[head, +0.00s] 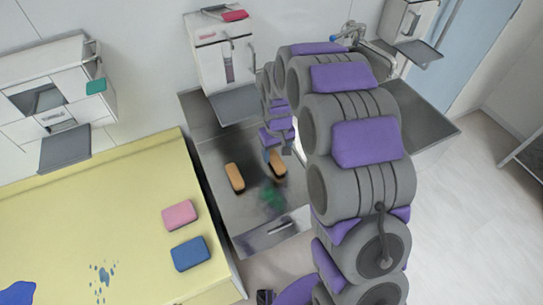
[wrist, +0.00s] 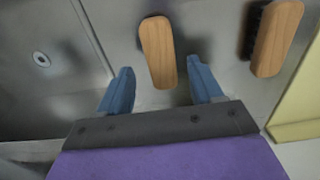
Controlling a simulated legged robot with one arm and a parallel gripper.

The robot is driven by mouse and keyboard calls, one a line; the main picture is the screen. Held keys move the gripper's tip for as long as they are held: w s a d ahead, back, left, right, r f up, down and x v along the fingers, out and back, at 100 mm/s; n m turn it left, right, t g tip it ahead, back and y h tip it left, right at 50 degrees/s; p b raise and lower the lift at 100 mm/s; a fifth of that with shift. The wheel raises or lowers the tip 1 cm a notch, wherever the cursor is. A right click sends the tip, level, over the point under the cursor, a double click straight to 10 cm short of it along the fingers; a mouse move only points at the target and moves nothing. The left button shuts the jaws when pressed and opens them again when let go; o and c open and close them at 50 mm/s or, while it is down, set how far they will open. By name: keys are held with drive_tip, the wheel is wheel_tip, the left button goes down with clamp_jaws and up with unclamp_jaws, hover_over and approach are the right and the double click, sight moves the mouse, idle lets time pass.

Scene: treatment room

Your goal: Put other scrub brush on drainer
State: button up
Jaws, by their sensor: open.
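Two scrub brushes with tan wooden backs lie on the steel counter (head: 215,150). The right brush (head: 277,164) is partly beside my gripper (head: 272,156) in the head view. In the wrist view this brush (wrist: 158,45) lies between and just beyond the blue fingertips of my gripper (wrist: 159,68), which is open with a gap on each side. The other brush (head: 235,177) lies to the left in the head view; in the wrist view it is at the upper right (wrist: 277,38), its dark bristles showing. I cannot tell which part of the steel is the drainer.
A yellow padded surface (head: 90,215) with a pink sponge (head: 180,215) and a blue sponge (head: 191,254) borders the counter on the left. Wall dispensers (head: 220,55) stand behind. A round drain-like fitting (wrist: 41,58) shows in the wrist view.

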sight(280, 159)
drive_tip(key=r, duration=0.3)
drive_tip(key=d+r+p, duration=0.1)
drive_tip(key=r, duration=0.2)
drive_tip(key=s+d+r+m, duration=0.2)
drive_tip(key=s+d+r, duration=0.3)
drive_tip(key=s+r, duration=0.7)
drive_tip(key=s+d+m+g, duration=0.1)
drive_tip(key=s+d, duration=0.3)
drive_tip(key=s, duration=2)
drive_tip(key=shift+r+m+g, duration=0.25)
drive_tip(key=shift+m+g, duration=0.15)
drive_tip(key=shift+m, duration=0.4)
drive_tip(key=shift+d, duration=0.45)
drive_tip(key=shift+a, duration=0.2)
drive_tip(key=shift+c, duration=0.2)
